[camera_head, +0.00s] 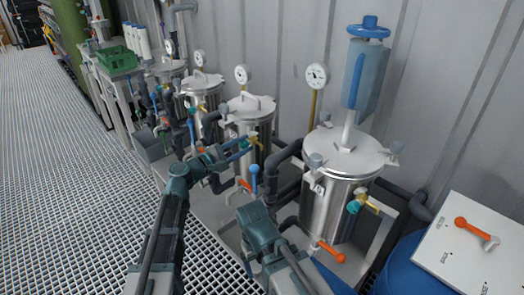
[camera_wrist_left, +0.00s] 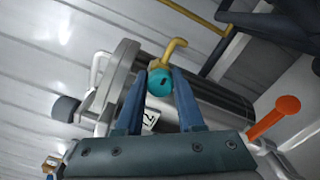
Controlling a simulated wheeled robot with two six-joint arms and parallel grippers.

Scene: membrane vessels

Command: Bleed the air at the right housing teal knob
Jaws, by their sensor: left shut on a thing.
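My left gripper (camera_head: 244,148) is shut on the teal knob of the middle steel housing (camera_head: 256,108). In the left wrist view the teal knob (camera_wrist_left: 160,82) sits between my two fingertips. A yellow bent spout (camera_wrist_left: 174,48) comes out beside the knob. The large steel housing (camera_head: 338,195) on the right has its own teal knob (camera_head: 353,206) with a yellow spout, and no gripper is at it. My right arm shows at the bottom middle, but its gripper is not visible.
Orange-handled valves (camera_head: 328,251) stick out low in front of the housings. A blue valve handle (camera_head: 254,180) stands near my left gripper. A white panel with an orange lever (camera_head: 470,230) is at the right. Dark pipes run between the housings. Grating floor (camera_head: 70,180) lies open at left.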

